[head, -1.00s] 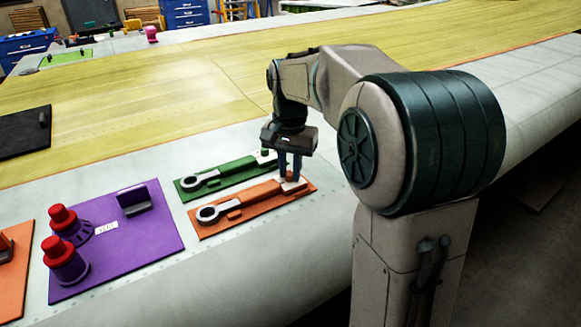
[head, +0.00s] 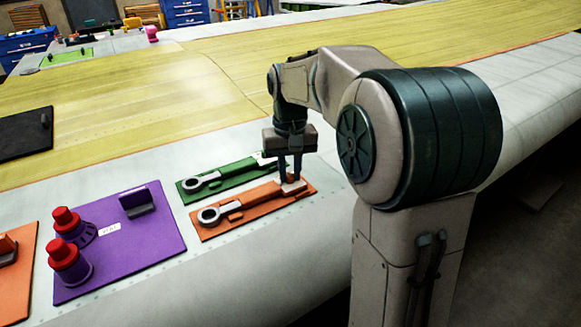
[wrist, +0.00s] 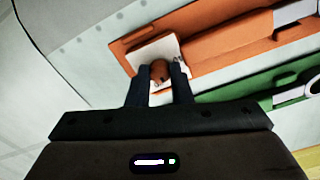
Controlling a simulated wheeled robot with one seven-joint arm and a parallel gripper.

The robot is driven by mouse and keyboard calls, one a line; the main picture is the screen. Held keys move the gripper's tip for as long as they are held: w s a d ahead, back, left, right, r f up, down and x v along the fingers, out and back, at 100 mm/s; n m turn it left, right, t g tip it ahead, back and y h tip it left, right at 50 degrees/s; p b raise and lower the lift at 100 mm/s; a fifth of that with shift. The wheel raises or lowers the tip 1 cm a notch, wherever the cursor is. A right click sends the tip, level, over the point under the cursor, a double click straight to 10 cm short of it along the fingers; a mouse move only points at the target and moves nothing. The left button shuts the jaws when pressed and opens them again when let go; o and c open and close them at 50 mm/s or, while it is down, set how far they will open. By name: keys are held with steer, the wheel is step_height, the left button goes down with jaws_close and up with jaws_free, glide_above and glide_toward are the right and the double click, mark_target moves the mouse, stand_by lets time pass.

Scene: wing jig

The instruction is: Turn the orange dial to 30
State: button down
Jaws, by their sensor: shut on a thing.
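The orange dial (wrist: 159,70) is a small round knob on a white scale plate (wrist: 146,52) at the end of an orange board (head: 262,203). The board lies on the pale wing surface, and a grey wrench-shaped tool is on it. My gripper (wrist: 163,70) is shut on the dial, one finger on each side, pointing down. In the head view my gripper (head: 291,178) stands over the right end of the orange board, and its fingers hide most of the dial. The scale's marks and the dial's reading are too small or hidden to tell.
A green board (head: 225,181) with a similar wrench lies just behind the orange one. A purple board (head: 150,240) with two red-topped knobs (head: 66,219) stands left of it. Another orange board (head: 15,285) is at the far left.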

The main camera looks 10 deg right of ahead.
mark_target(290, 175)
steer(key=n, duration=0.5)
steer(key=shift+p, duration=0.35)
steer(key=shift+n, duration=0.3)
steer(key=c, duration=1.3)
jaws_free()
steer(key=shift+r, duration=0.1)
step_height(290, 175, up, 14)
steer(key=shift+f, duration=0.15)
steer(key=s+f+m+t, duration=0.1)
steer(key=s+f, duration=0.4)
steer(key=s, duration=0.2)
steer(key=s+f+m+t, duration=0.1)
steer(key=s+f+m, duration=0.1)
steer(key=s+f, duration=0.3)
steer(key=s+f+m+t, duration=0.1)
steer(key=s+f+m, duration=0.1)
steer(key=s+f, duration=0.4)
steer(key=shift+s+d+f, duration=0.1)
steer(key=shift+s+d, duration=0.1)
steer(key=shift+s, duration=1.65)
